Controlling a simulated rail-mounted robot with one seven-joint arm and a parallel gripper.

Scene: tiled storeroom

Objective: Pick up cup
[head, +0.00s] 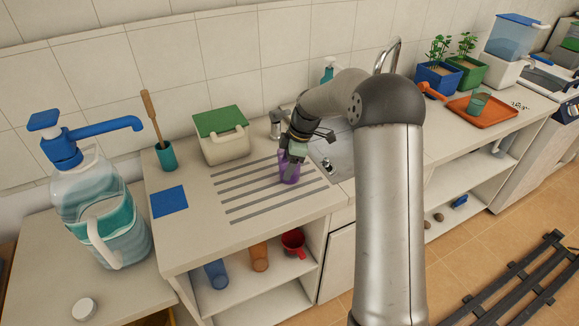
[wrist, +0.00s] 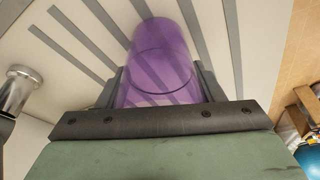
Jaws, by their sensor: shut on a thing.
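A purple see-through cup (head: 289,172) is at the ribbed drainboard beside the sink in the head view. My gripper (head: 291,165) is shut on this cup from above. In the wrist view the purple cup (wrist: 160,60) sits between the two fingers of my gripper (wrist: 160,88), with grey ribs behind it. I cannot tell whether the cup's base touches the counter. Part of the cup is hidden by my gripper.
A green-lidded container (head: 221,138), a brush holder (head: 166,156) and a blue square (head: 169,201) lie left of the drainboard. The sink (head: 335,150) is to the right. Other cups (head: 259,257) stand on the shelf below. An orange tray (head: 490,110) is farther right.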

